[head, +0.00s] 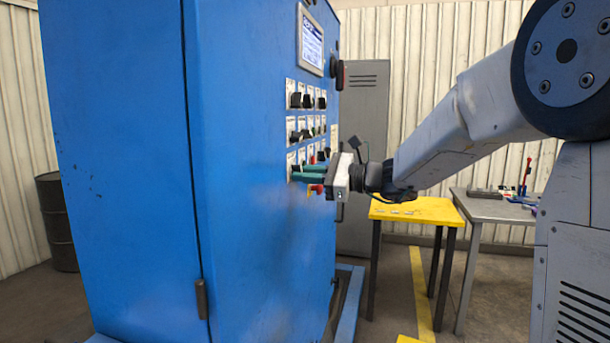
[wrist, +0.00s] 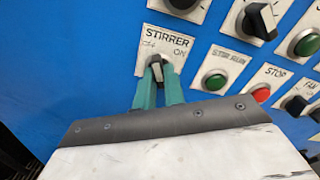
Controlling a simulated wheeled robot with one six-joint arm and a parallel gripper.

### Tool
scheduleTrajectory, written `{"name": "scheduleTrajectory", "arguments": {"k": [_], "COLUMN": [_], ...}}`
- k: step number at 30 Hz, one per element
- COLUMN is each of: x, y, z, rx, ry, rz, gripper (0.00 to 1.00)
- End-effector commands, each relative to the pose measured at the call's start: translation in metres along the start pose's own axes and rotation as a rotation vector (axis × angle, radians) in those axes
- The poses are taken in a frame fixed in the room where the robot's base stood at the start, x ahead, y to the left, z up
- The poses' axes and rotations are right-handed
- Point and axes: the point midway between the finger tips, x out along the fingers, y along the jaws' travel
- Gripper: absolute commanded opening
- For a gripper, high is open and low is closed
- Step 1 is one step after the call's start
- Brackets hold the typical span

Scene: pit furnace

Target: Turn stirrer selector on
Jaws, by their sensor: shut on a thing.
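The stirrer selector (wrist: 156,64) is a small dark knob with a pale face, on a white plate marked STIRRER, OFF at left and ON at right. My gripper (wrist: 158,78) has two green fingers, one on each side of the knob, and is shut on it. The fingers hide the knob's lower part, and I cannot tell clearly which mark it points to. In the head view my gripper (head: 296,172) reaches the lower part of the blue cabinet's control panel. The selector itself is hidden there behind the fingers.
A green STIR RUN button (wrist: 215,81) and a red STOP button (wrist: 261,93) sit right of the selector. Another dark knob (wrist: 262,20) is above right. A yellow table (head: 425,211) and a grey table (head: 492,209) stand behind my arm.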

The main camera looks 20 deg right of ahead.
Motion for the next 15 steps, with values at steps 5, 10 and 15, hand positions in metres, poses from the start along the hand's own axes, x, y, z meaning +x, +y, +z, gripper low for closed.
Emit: {"name": "scheduleTrajectory", "arguments": {"k": [5,10,15], "x": [-0.0003,-0.0003,-0.0004], "y": [0.0002,0.0007,0.0012], "z": [-0.0001,-0.0002,-0.0001], "rx": [0.075,0.201,0.359], "ry": [0.0,0.001,0.001], "rz": [0.0,0.0,-0.001], "gripper": [0.0,0.0,0.0]}}
